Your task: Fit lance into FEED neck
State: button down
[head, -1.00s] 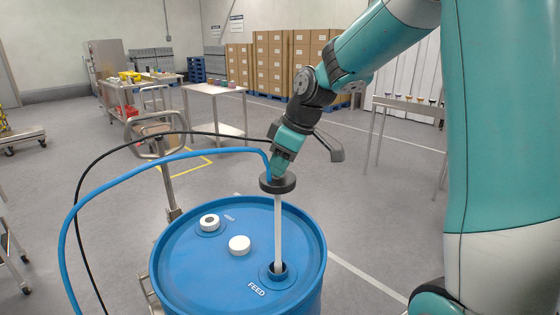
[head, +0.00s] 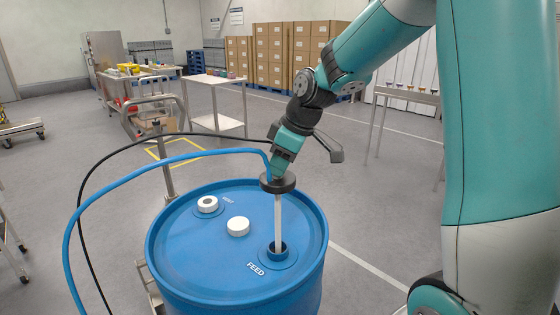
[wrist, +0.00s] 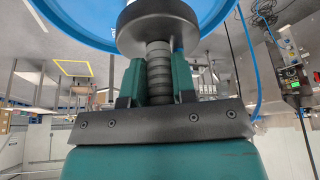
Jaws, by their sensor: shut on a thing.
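The lance (head: 279,222) is a white tube with a black round collar (head: 277,182) at its top. Its lower end is inside the FEED neck (head: 279,250), a blue ring on the lid of the blue drum (head: 170,279). The lance looks nearly upright, and its collar is well above the neck. My gripper (head: 278,170) is shut on the lance just above the collar. In the wrist view, the fingers (wrist: 158,82) close around a ribbed grey stem behind the black collar (wrist: 158,25). The lance's tip is hidden inside the drum.
A white cap (head: 238,227) and a second neck with a white ring (head: 207,204) are on the lid. A blue hose (head: 130,176) and a black cable (head: 130,143) loop left from the lance top.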

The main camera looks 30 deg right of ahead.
aim_at(280, 181)
jog(key=shift+f+b, duration=1.6)
jog(key=shift+f, duration=0.75)
notch_tip(280, 181, down, 15)
jog(key=b, duration=1.1)
jog(key=shift+r, duration=0.15)
jog(key=c, duration=0.8)
grip_release()
jog(key=shift+c, duration=0.2)
jog(key=p+v, duration=0.1)
jog(key=v, duration=1.6)
jog(key=shift+r, duration=0.15)
jog(key=shift+s+d, duration=0.1)
